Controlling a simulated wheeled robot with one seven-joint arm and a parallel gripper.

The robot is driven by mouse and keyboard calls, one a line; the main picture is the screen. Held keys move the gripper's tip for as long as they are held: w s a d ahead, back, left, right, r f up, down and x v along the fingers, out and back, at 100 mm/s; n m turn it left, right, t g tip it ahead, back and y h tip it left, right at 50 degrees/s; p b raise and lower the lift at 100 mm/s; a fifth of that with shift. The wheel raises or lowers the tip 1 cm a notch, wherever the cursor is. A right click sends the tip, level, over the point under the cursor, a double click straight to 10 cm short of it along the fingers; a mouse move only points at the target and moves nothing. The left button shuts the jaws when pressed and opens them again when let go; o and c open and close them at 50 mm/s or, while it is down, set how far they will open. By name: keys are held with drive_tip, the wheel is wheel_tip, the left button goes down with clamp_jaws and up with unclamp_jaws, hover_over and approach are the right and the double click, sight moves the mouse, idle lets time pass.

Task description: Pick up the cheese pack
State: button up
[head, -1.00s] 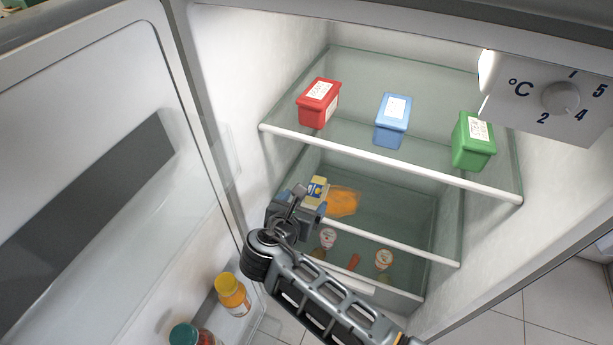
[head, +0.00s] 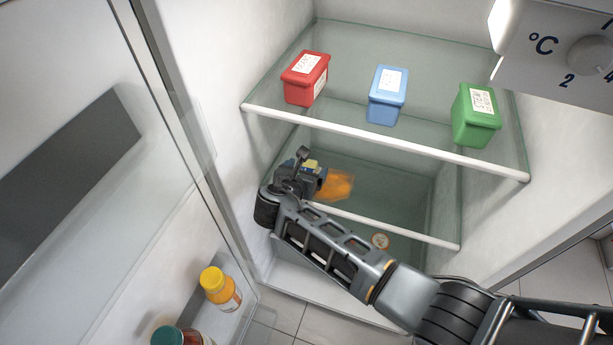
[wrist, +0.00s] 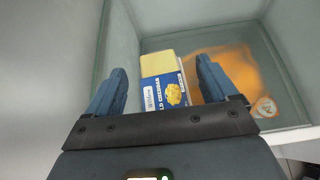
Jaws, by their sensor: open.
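The cheese pack (wrist: 163,82) is a yellow block with a blue and white label. It lies on the middle shelf of the fridge, and in the head view only a bit of the cheese pack (head: 312,165) shows past my gripper. My gripper (wrist: 163,92) is open, with one blue finger on each side of the pack in the wrist view. I see gaps between the fingers and the pack, wider on the left. In the head view my gripper (head: 310,170) is at the left of the middle shelf, hiding much of the pack.
An orange, blurred thing (head: 335,185) lies right of the pack. The upper shelf holds a red tub (head: 304,78), a blue tub (head: 386,96) and a green tub (head: 476,116). The fridge wall is close on the left. The open door holds a yellow-capped bottle (head: 221,289).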

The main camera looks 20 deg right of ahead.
drive_tip(key=shift+c, duration=0.4)
drive_tip(key=c, duration=1.3)
